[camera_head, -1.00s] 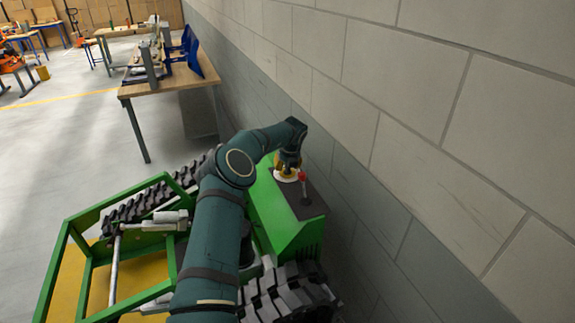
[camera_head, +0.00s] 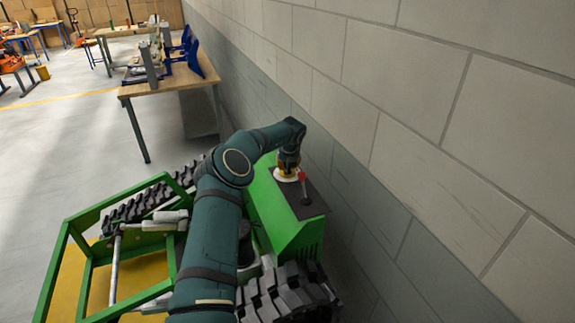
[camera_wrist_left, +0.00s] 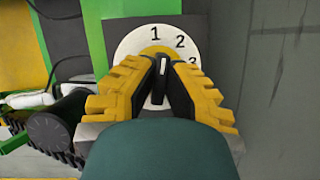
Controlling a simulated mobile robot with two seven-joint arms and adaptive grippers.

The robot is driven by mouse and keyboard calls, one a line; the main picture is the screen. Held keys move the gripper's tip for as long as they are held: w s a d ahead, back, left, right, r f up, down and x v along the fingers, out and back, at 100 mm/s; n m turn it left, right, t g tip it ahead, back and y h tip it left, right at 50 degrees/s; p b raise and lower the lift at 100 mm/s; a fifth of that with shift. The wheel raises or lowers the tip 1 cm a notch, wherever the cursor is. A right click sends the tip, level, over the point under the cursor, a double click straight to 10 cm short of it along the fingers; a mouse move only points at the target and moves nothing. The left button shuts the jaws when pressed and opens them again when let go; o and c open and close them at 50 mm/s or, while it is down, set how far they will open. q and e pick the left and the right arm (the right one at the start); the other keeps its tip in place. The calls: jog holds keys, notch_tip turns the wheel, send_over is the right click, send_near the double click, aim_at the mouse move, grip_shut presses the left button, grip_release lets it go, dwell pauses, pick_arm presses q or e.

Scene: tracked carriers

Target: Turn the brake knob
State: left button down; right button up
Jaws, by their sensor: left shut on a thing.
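The brake knob (camera_wrist_left: 162,68) is dark with a pale mark, on a round white dial (camera_wrist_left: 132,43) with a yellow ring. The numbers 1, 2 and part of a 3 show; the fingers hide the lower dial. My left gripper (camera_wrist_left: 160,78), with yellow and black fingers, is shut on the knob from both sides. In the head view the left gripper (camera_head: 288,164) points down onto the dial (camera_head: 285,178), on top of the green carrier housing (camera_head: 298,238). The right gripper is not in view.
A lever with a red knob (camera_head: 302,176) stands close beside the dial on the dark panel. The block wall (camera_head: 420,130) runs close along the right. Black tracks (camera_head: 292,293) and a green frame (camera_head: 60,265) surround my arm. A wooden table (camera_head: 170,82) stands beyond.

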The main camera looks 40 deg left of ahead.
pick_arm(q)
jog(key=m+h, duration=0.1)
jog(key=m, duration=0.2)
jog(key=m+t+h, duration=0.1)
jog(key=m, duration=0.2)
jog(key=shift+f+m, duration=0.1)
jog(key=shift+m, duration=0.2)
jog(key=m+h, duration=0.1)
jog(key=m, duration=0.2)
jog(key=m+h, duration=0.1)
jog(key=m, duration=0.2)
jog(key=shift+m+h, duration=0.3)
jog(key=shift+h, duration=0.1)
jog(key=shift+m, duration=0.3)
jog(key=c, duration=1)
grip_release()
jog(key=v, duration=1.2)
jog(key=shift+s, duration=0.2)
jog(key=shift+s+a+f, duration=0.1)
jog(key=shift+f, duration=0.1)
